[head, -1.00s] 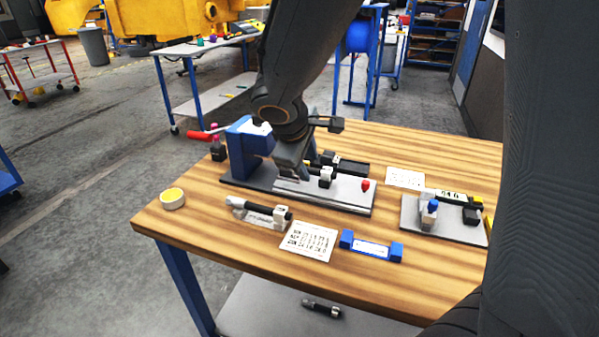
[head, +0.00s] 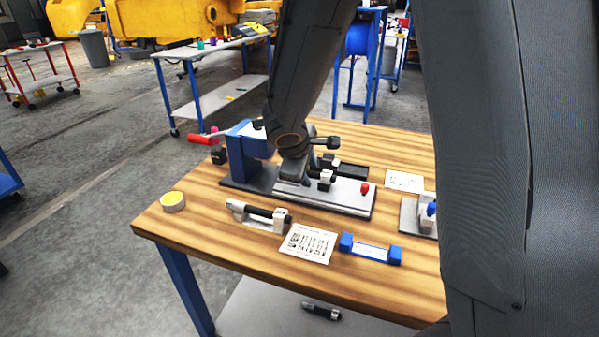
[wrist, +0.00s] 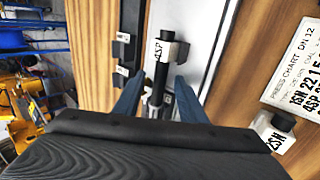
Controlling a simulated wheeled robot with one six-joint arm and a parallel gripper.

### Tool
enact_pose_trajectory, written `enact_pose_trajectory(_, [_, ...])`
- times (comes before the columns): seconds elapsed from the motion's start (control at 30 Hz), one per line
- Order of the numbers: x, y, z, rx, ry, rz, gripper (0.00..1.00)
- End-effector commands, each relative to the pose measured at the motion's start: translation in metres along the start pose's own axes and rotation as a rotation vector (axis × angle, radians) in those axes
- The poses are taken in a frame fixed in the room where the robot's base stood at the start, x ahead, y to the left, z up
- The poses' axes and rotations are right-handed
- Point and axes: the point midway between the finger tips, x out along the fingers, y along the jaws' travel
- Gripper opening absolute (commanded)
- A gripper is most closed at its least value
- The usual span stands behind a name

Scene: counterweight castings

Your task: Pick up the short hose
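A short black hose with a white tag reading 4SP (wrist: 158,62) lies on the pale plate in the wrist view. In the head view a tagged piece on the press fixture (head: 326,179) appears to be the same hose, partly hidden by my arm. My gripper (wrist: 158,80) is open over it, one finger on each side, with gaps showing between the fingers and the hose. In the head view my gripper (head: 296,172) is low over the fixture plate. The hose's near end is hidden by the gripper body.
A blue press (head: 246,155) with a red-handled lever stands left of my gripper. Another black hose (head: 262,212) sits in a pale holder in front. A press chart (head: 307,243), blue holder (head: 370,248) and tape roll (head: 172,200) lie nearby. A dark part (head: 321,310) lies on the lower shelf.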

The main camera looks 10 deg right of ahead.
Motion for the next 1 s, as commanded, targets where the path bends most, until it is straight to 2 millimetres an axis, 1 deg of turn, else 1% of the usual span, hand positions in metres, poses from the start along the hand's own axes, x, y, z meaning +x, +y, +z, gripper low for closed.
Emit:
enact_pose_trajectory(0.17, [0.0, 0.0, 0.0, 0.001, 0.0, 0.0, 0.37])
enact_pose_trajectory(0.4, [0.0, 0.0, 0.0, 0.001, 0.0, 0.0, 0.0])
enact_pose_trajectory(0.77, [-0.002, 0.002, 0.0, 0.002, 0.0, 0.001, 0.0])
enact_pose_trajectory(0.87, [-0.007, 0.005, 0.0, 0.002, 0.0, 0.002, 0.0])
enact_pose_trajectory(1.0, [-0.021, 0.015, 0.0, 0.004, 0.001, 0.003, 0.0])
